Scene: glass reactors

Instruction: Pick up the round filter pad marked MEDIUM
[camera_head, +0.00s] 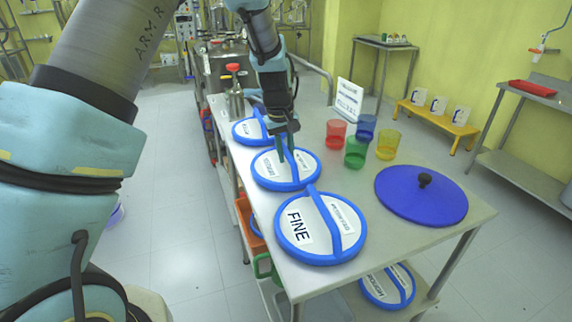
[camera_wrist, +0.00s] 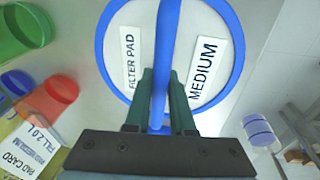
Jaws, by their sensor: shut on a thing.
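The round filter pad marked MEDIUM (camera_wrist: 218,52) is white with a blue rim and a raised blue bar across its middle. In the head view this pad (camera_head: 303,172) is the middle one of three in a row on the steel table. My gripper (camera_wrist: 160,100) is shut on its blue bar, one dark green finger on each side. In the head view my gripper (camera_head: 287,148) points down over the pad and hides part of the bar. I cannot tell whether the pad touches the table.
The FINE pad (camera_head: 299,246) lies close in front, and another pad (camera_head: 246,130) behind. Red (camera_head: 336,134), blue (camera_head: 364,127), green (camera_head: 355,153) and yellow (camera_head: 387,145) cups stand right, near a blue lid (camera_head: 420,200) and a white card (camera_head: 349,98).

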